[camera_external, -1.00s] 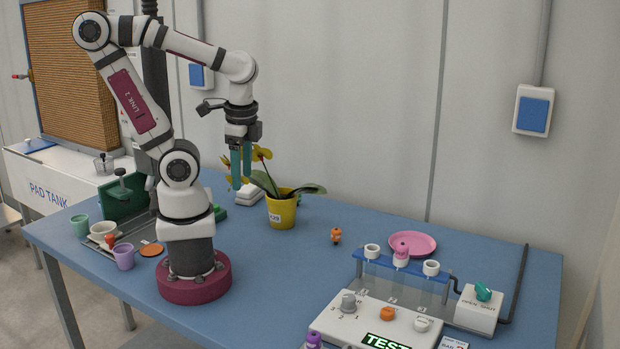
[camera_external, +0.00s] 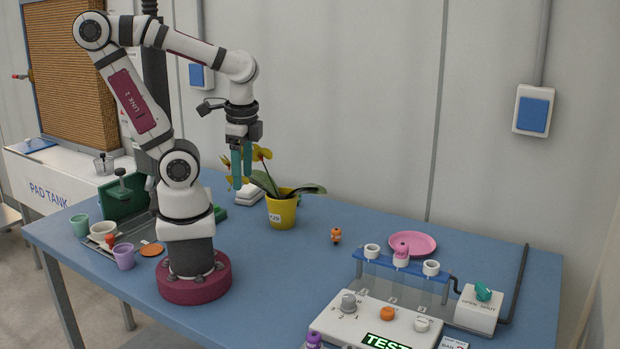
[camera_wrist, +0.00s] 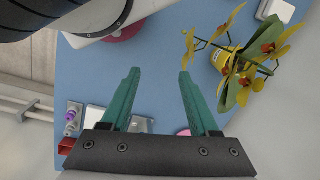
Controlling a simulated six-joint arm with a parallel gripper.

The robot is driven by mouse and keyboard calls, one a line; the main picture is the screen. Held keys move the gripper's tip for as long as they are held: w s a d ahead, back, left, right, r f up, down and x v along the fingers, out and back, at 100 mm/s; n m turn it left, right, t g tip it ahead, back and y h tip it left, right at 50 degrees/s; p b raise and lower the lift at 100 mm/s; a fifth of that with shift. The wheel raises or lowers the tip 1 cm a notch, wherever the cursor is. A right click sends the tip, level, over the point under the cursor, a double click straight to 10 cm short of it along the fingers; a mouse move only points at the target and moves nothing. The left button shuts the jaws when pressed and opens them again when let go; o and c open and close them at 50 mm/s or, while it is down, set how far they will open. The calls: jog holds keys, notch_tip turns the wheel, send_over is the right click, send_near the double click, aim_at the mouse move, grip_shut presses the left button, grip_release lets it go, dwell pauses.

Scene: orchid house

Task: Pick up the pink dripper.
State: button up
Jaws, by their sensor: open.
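The pink dripper (camera_external: 401,249) stands upright in the middle place of the blue-topped tube rack (camera_external: 376,262), between two white-rimmed tubes. I cannot make it out in the wrist view.
The yellow pot (camera_external: 281,211) holds an orchid close to my fingers. An orange dripper (camera_external: 336,235) and a pink saucer (camera_external: 413,242) are near the rack. A white test box (camera_external: 335,322) and a purple dripper (camera_external: 313,340) stand in front. The table's middle is clear.

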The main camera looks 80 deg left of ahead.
jog(key=shift+o, duration=0.5)
jog(key=n+t+h, duration=0.4)
jog(key=n+h, duration=1.1)
jog(key=n, duration=1.2)
send_near(402, 249)
jog(key=x, duration=0.5)
jog(key=f+x, duration=0.1)
jog(key=x, duration=0.2)
jog(key=shift+w+a, duration=0.35)
grip_shut()
